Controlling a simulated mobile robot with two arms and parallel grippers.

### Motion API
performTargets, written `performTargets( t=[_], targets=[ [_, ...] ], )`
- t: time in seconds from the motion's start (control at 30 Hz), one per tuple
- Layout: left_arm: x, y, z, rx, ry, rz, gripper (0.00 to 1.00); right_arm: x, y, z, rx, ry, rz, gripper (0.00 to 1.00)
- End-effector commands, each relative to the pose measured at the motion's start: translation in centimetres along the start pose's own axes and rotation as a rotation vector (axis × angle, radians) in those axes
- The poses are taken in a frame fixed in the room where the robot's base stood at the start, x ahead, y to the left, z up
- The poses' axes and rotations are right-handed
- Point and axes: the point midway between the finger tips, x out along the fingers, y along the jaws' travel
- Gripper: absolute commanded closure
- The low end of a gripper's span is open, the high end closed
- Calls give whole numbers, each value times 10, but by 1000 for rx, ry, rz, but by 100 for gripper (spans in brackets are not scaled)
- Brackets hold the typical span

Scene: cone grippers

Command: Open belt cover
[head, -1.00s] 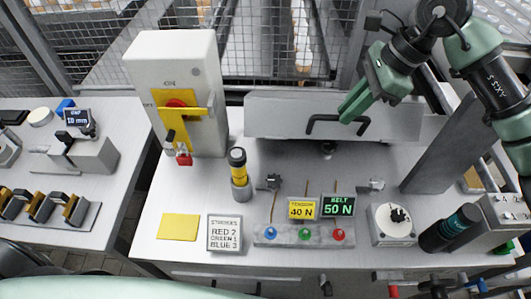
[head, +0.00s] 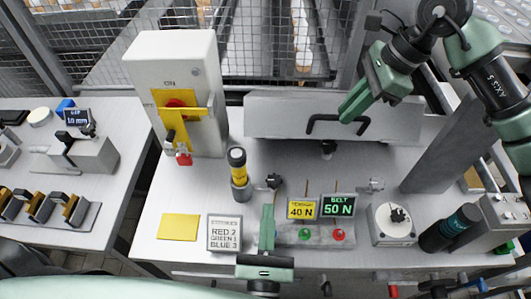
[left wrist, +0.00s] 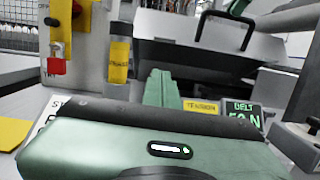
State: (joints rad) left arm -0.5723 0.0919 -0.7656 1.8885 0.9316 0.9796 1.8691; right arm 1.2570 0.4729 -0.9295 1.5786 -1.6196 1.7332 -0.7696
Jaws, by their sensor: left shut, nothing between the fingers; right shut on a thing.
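The belt cover (head: 275,115) is a grey metal panel at the back of the bench, with a black bar handle (head: 314,122) on its front. The cover and handle also show at the top of the left wrist view (left wrist: 190,45). My right gripper (head: 347,117) is shut on the handle at its right part. My left gripper (head: 267,210) is shut and empty over the front of the bench, left of the tension display (head: 302,208) and well in front of the cover. It hides the blue knob. Its fingers (left wrist: 163,78) point toward the cover in the left wrist view.
A grey switch box (head: 208,75) with a yellow lever and red padlock (head: 184,158) stands left of the cover. A black-and-yellow cylinder (head: 238,172), a number card (head: 224,233), a belt display (head: 338,206) and a round dial (head: 391,220) stand around the bench. A yellow pad (head: 179,227) lies front left.

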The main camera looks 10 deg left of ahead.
Motion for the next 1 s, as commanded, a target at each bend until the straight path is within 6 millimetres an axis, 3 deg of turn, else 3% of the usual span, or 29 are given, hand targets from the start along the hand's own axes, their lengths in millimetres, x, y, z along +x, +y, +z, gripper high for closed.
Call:
performTargets(
  t=[0.27, 0.63, 0.8, 1.0],
  targets=[
    [30, 12, 3, -9, -4, 38, 100, 1, -6, -3, 9, 3, -18, 100],
    [108, 14, 2, -8, -2, 35, 100, 1, -6, -3, 9, 3, -18, 100],
    [124, 15, 21, -9, 0, 36, 100, 1, -6, -3, 9, 3, -18, 100],
    [131, 15, 29, -6, 1, 33, 100, 1, -6, -3, 9, 3, -18, 100]
  ],
)
